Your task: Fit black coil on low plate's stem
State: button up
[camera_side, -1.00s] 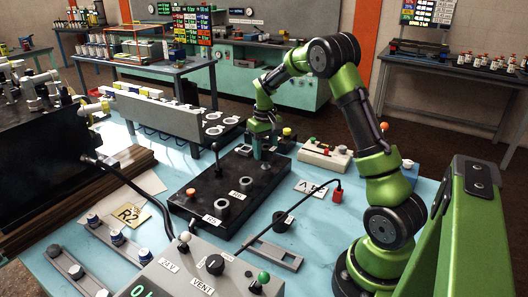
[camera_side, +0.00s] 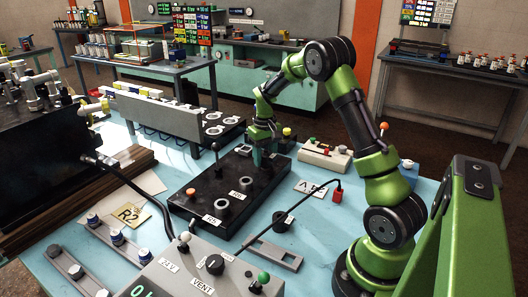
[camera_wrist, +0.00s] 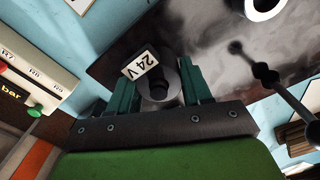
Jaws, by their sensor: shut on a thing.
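My gripper (camera_side: 262,157) is at the far end of the black plate (camera_side: 185,208) in the side view. In the wrist view its teal fingers (camera_wrist: 160,90) are shut on a grey cylinder (camera_wrist: 168,78) with a dark centre and a white 24 V tag. I cannot tell whether this cylinder is the black coil, or whether it surrounds a stem. The plate also bears grey rings (camera_side: 223,208) and an upright lever (camera_side: 217,158).
A control box (camera_side: 215,265) with knobs stands in front. A slotted grey plate (camera_side: 272,255) and a black cable (camera_side: 305,200) lie to the right. The lever's rod (camera_wrist: 268,76) is close on the right in the wrist view.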

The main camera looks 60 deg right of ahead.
jog(key=shift+f, duration=0.35)
jog(key=o, duration=1.3)
notch_tip(320, 180, up, 17)
